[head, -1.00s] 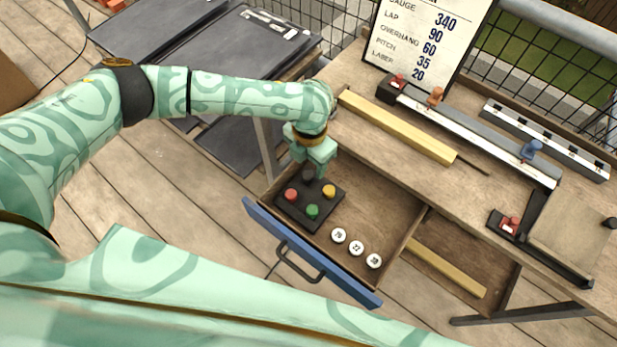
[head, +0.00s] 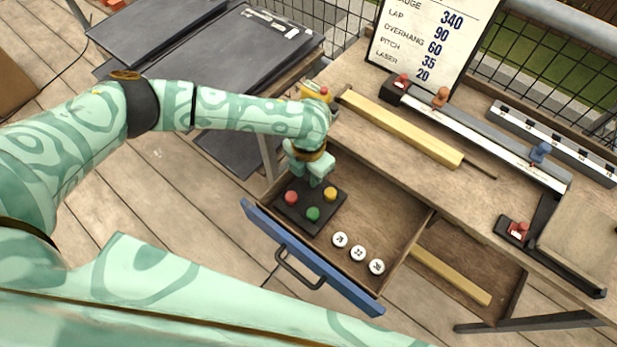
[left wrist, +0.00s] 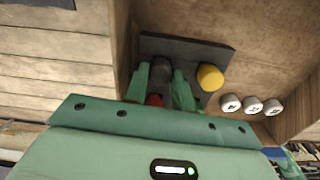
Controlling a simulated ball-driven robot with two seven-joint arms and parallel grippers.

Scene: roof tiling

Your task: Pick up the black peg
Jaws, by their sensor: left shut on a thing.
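The black peg (left wrist: 160,68) stands at a corner of the dark peg block (left wrist: 190,47). My left gripper (left wrist: 162,76) is shut on it, one finger on each side, in the left wrist view. In the head view my left gripper (head: 314,181) reaches down over the back of the block (head: 290,212) and hides the black peg. The red peg (head: 291,197), green peg (head: 313,213) and yellow peg (head: 330,194) sit in the block. I cannot tell whether the black peg is lifted. My right gripper is not in view.
The block lies in an open drawer with a blue front (head: 310,262). Three white numbered discs (head: 358,253) lie beside it. The workbench (head: 400,165) above holds a yellow bar (head: 400,127) and a metal rail (head: 480,135). The drawer's walls are close around my gripper.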

